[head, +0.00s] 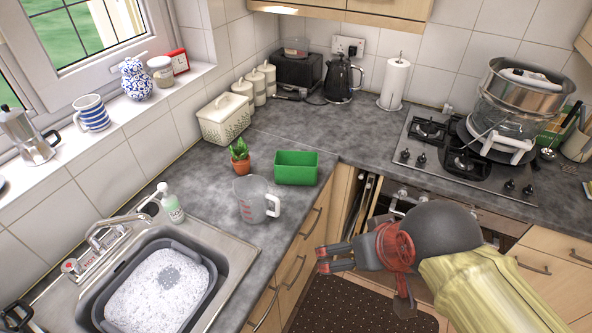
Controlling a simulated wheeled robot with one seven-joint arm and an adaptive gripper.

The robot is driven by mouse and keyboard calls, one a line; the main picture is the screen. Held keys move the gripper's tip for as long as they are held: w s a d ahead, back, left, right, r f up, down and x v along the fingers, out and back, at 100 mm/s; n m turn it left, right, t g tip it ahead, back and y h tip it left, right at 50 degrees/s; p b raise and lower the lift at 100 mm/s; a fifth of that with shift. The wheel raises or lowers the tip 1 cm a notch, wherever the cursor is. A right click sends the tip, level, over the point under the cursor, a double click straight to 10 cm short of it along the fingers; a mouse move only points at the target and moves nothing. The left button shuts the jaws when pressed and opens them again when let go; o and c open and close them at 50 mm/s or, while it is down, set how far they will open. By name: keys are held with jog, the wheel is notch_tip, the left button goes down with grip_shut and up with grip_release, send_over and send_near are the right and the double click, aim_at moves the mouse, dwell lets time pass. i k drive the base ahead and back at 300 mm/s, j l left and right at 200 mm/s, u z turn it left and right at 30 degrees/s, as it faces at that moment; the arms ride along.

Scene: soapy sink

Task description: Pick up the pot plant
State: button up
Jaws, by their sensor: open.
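The pot plant (240,158) is a small green plant in a terracotta pot. It stands upright on the grey counter, behind the measuring jug and left of the green container. My gripper (320,259) is open and empty, pointing left. In the picture it is below and to the right of the plant, in front of the counter's drawer fronts and well apart from the plant.
A clear measuring jug (251,200) stands just in front of the plant. A green container (296,168) is close on its right, a cream bread bin (222,119) behind it. A soap bottle (171,203) and the sink basin (209,302) lie to the left. The counter behind (300,125) is clear.

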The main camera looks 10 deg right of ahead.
aim_at(240, 158)
jog(key=i+l, duration=0.3)
jog(key=i, duration=0.2)
jog(key=i+l, duration=0.3)
jog(key=i, duration=0.15)
jog(key=i+l, duration=0.3)
jog(key=i, duration=0.2)
